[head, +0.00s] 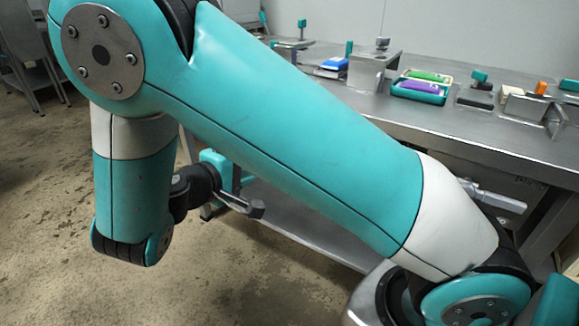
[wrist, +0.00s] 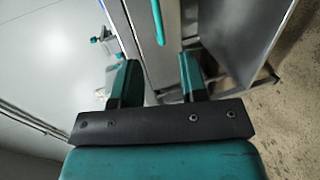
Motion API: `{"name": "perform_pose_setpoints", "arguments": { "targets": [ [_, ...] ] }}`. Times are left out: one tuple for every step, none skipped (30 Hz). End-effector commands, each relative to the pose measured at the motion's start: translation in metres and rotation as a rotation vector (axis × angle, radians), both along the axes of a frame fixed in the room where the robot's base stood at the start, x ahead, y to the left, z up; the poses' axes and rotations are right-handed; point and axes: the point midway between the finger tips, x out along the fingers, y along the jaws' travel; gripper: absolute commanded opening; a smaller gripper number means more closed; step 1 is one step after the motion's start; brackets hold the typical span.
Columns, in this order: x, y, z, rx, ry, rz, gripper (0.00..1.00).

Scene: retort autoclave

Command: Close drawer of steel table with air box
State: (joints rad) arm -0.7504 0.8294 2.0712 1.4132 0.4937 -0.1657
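How far the drawer is out I cannot tell, as my arm hides much of the table's front in the head view. My gripper (wrist: 157,76) is open and empty, with its two teal fingers apart, pointing toward the panel. I cannot tell which item is the air box.
A lower steel shelf (head: 310,228) runs under the table.

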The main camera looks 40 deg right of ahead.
Motion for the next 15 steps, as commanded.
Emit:
{"name": "perform_pose_setpoints", "arguments": {
  "targets": [
    [-0.001, 0.005, -0.004, -0.019, -0.016, 0.010, 0.39],
    [-0.002, 0.006, -0.003, -0.027, -0.024, 0.014, 0.39],
    [-0.002, 0.006, -0.003, -0.033, -0.031, 0.015, 0.39],
    [-0.002, 0.005, -0.003, -0.036, -0.035, 0.016, 0.39],
    [-0.002, 0.004, -0.003, -0.038, -0.036, 0.016, 0.39],
    [-0.001, 0.001, -0.004, -0.038, -0.037, 0.015, 0.39],
    [0.001, -0.003, -0.005, -0.038, -0.037, 0.014, 0.39],
    [0.002, -0.007, -0.007, -0.038, -0.036, 0.014, 0.39],
    [0.003, -0.013, -0.009, -0.037, -0.036, 0.012, 0.39],
    [0.005, -0.018, -0.011, -0.037, -0.037, 0.011, 0.39],
    [0.006, -0.023, -0.013, -0.037, -0.037, 0.011, 0.39],
    [0.009, -0.030, -0.015, -0.035, -0.036, 0.010, 0.39],
    [0.011, -0.036, -0.017, -0.034, -0.037, 0.010, 0.39],
    [0.012, -0.042, -0.019, -0.034, -0.037, 0.010, 0.39],
    [0.015, -0.049, -0.020, -0.036, -0.036, 0.010, 0.39]
  ]
}}
